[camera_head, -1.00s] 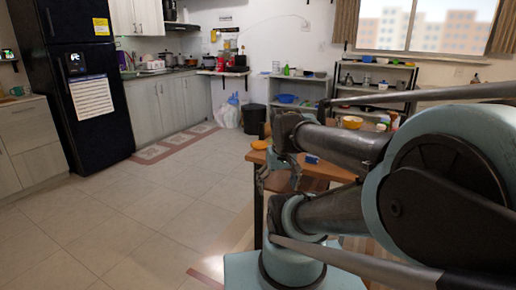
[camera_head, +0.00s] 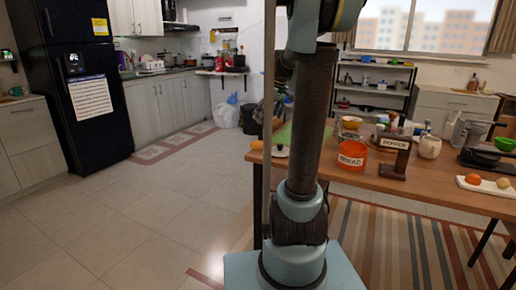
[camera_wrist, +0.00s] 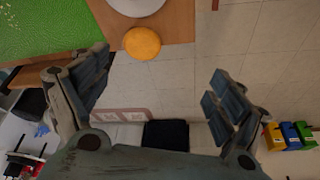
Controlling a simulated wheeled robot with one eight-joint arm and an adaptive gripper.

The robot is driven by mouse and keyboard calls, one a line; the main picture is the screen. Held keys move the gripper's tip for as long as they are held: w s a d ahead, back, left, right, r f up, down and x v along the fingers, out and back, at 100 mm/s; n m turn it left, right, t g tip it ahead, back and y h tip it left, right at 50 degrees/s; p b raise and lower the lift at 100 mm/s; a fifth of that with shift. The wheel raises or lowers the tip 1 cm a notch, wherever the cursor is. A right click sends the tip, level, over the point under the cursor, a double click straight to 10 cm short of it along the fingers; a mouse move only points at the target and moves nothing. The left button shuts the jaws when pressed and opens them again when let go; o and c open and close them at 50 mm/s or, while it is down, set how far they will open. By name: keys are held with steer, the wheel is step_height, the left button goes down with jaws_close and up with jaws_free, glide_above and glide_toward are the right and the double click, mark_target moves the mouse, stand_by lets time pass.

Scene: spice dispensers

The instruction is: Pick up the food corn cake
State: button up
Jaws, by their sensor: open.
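A round orange-yellow cake, which looks like the corn cake (camera_wrist: 142,43), lies at the table's edge in the wrist view. In the head view the corn cake (camera_head: 257,145) shows as a small orange shape at the left end of the table, left of my arm. My gripper (camera_wrist: 158,85) is open and empty, its two fingers spread wide. The cake appears between and beyond the fingertips, apart from both. In the head view my arm hides most of the gripper.
The wooden table (camera_head: 430,190) holds a white plate (camera_wrist: 137,5) beside the cake, a green mat (camera_wrist: 45,28), an orange bread container (camera_head: 352,155), a pepper dispenser (camera_head: 395,155) and a white tray with food (camera_head: 486,186). Open floor (camera_head: 150,225) lies left of the table.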

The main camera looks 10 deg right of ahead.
steer(key=w+d, duration=0.1)
steer(key=w, duration=0.4)
glide_above(258, 143)
steer(key=s+d, duration=0.2)
steer(key=shift+n, duration=0.4)
step_height(258, 143, down, 10)
steer(key=shift+w+a+r, duration=0.15)
steer(key=shift+r, duration=0.05)
steer(key=shift+x, duration=3.25)
steer(key=c, duration=1.2)
